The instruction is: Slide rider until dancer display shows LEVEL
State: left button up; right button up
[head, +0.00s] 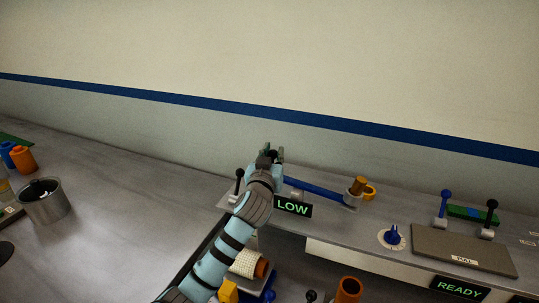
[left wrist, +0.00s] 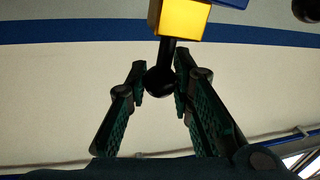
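The dancer display (head: 291,206) reads LOW in green letters. A blue beam (head: 320,191) runs right from behind my left gripper to an orange-brown cylinder at its right end. My left gripper (head: 270,155) is above the beam's left part and hides it there in the head view. In the left wrist view, the rider shows as a yellow block (left wrist: 183,17) with a dark stem and black ball knob (left wrist: 160,81). The rider is hidden in the head view. My right gripper is not in view.
A black-knobbed lever (head: 239,180) stands just left of my left gripper. A blue dial (head: 392,236), two levers and a READY display (head: 459,288) are at right. A metal pot (head: 44,201) and spools are at left. Coils and spools lie below the shelf.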

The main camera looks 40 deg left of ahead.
pick_arm(q)
jog(key=o, duration=0.4)
jog(key=shift+d, duration=0.1)
jog(key=shift+o, duration=0.2)
jog(key=shift+s, duration=0.15)
jog(key=v, duration=1.1)
jog(key=shift+s+d, duration=0.2)
jog(key=shift+s, duration=0.1)
jog(key=shift+w, duration=0.1)
